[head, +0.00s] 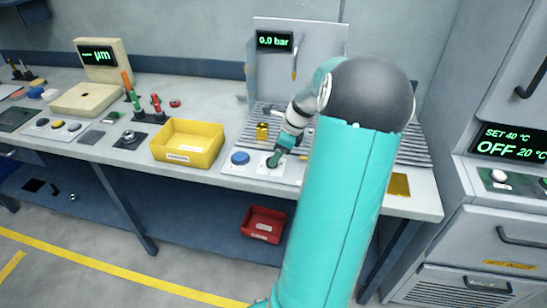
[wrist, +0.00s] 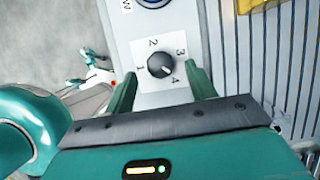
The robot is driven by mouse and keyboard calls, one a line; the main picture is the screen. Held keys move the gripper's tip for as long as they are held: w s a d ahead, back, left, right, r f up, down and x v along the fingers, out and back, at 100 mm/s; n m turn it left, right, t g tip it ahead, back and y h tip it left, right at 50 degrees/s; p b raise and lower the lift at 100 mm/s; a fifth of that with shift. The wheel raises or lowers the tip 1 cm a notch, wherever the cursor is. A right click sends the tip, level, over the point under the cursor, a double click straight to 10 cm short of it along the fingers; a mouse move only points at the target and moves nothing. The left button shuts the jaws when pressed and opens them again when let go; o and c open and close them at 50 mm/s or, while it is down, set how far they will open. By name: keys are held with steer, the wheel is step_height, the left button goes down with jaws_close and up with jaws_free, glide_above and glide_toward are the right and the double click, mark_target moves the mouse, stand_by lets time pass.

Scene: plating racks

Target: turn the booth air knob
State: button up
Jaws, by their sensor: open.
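The booth air knob (wrist: 160,64) is a round dark dial on a white plate marked 1 to 4. I cannot tell for sure which number it points at. My gripper (wrist: 162,72) is open, with one green finger on each side of the knob in the wrist view; I see no clear contact. In the head view my gripper (head: 276,157) reaches down over the bench's front control panel (head: 238,170) and hides most of the knob. The booth display (head: 275,41) above reads 0.0 bar.
A blue button (head: 240,158) sits left of the knob. A slatted grille (wrist: 285,70) lies beside the panel, with a small yellow block (head: 262,131) on it. A yellow bin (head: 187,143) stands further left. An oven (head: 510,148) is at right.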

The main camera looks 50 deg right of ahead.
steer(key=shift+x, duration=1.4)
steer(key=c, duration=1)
